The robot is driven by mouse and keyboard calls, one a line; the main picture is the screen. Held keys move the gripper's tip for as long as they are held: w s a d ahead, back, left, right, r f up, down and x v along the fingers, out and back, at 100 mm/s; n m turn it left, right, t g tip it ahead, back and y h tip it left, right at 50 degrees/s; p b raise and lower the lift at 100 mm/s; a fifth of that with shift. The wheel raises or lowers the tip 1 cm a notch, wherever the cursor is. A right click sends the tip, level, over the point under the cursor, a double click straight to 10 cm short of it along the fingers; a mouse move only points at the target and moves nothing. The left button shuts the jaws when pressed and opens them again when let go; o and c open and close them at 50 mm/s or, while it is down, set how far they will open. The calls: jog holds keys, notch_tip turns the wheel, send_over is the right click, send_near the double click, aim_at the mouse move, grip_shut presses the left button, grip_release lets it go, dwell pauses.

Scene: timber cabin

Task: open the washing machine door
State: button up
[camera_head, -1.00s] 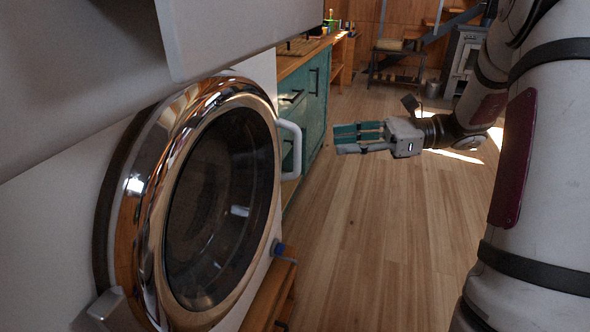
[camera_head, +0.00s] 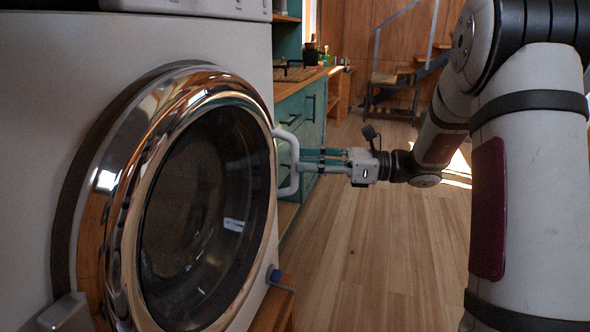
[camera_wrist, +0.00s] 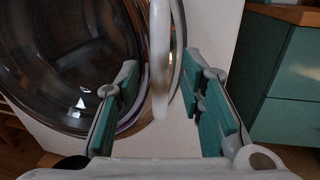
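The washing machine (camera_head: 45,120) fills the left of the head view. Its round door (camera_head: 200,215) has a chrome ring and dark glass and looks closed. A white handle (camera_head: 293,165) stands out at the door's right side; it also shows in the wrist view (camera_wrist: 160,60). My gripper (camera_head: 308,160) is at the handle, reaching in from the right. In the wrist view my gripper (camera_wrist: 160,110) is open, with teal pads on both sides. The handle lies between the fingers, with a gap visible on each side. Whether its far part touches anything is hidden.
Teal cabinets (camera_head: 301,120) with a wooden top run behind the machine; a teal front also shows at the right of the wrist view (camera_wrist: 290,70). A stool (camera_head: 392,90) stands at the back. The wooden floor (camera_head: 370,260) is clear in the middle.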

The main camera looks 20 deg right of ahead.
aim_at(295, 181)
jog(key=shift+b+x, duration=0.45)
jog(key=shift+x, duration=1.25)
grip_shut()
